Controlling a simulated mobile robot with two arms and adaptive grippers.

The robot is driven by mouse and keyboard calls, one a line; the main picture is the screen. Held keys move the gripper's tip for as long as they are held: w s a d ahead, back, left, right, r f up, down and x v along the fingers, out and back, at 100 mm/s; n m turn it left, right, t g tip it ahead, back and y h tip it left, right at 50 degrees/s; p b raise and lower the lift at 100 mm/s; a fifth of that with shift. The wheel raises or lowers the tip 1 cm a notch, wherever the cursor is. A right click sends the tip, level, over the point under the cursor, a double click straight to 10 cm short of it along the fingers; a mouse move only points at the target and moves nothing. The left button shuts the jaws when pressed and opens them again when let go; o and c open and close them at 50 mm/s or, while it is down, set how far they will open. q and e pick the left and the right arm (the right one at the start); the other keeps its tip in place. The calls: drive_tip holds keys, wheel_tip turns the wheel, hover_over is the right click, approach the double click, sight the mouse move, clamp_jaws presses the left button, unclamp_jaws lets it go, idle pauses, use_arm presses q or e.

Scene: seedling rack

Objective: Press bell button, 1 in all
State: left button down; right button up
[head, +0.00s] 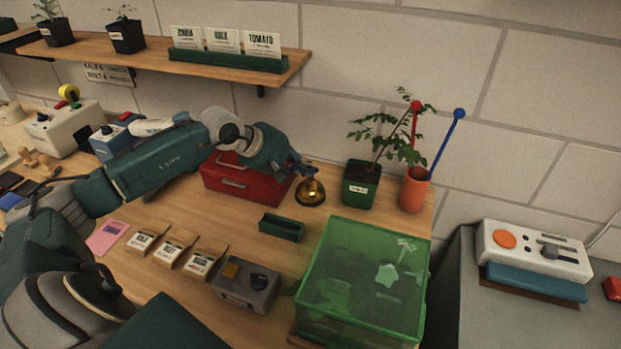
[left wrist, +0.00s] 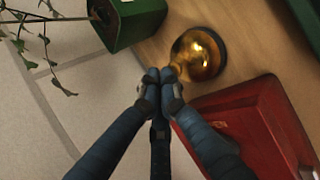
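The bell (head: 310,192) is a shiny brass dome on a dark base, standing on the wooden table between the red box and the potted plant. It also shows in the left wrist view (left wrist: 198,54). My left gripper (head: 300,165) is at the bell, just above and behind its top in the head view. In the left wrist view its fingertips (left wrist: 160,76) are together with nothing between them, beside the dome. I cannot tell whether they touch the bell. The bell's button is not clearly visible. My right gripper is not in view.
A red box (head: 226,182) stands close left of the bell, under my left arm. A green pot (head: 360,186) with a plant stands to its right. A small green tray (head: 282,227) and a translucent green bin (head: 362,285) are in front.

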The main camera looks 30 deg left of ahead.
use_arm(q)
drive_tip(key=shift+f+b, duration=0.35)
drive_tip(key=shift+r, duration=0.1)
idle(0.5)
drive_tip(key=shift+r, duration=0.85)
drive_tip(key=shift+p, duration=0.3)
drive_tip(key=shift+r+p, duration=1.1)
drive_tip(key=shift+r, duration=1.45)
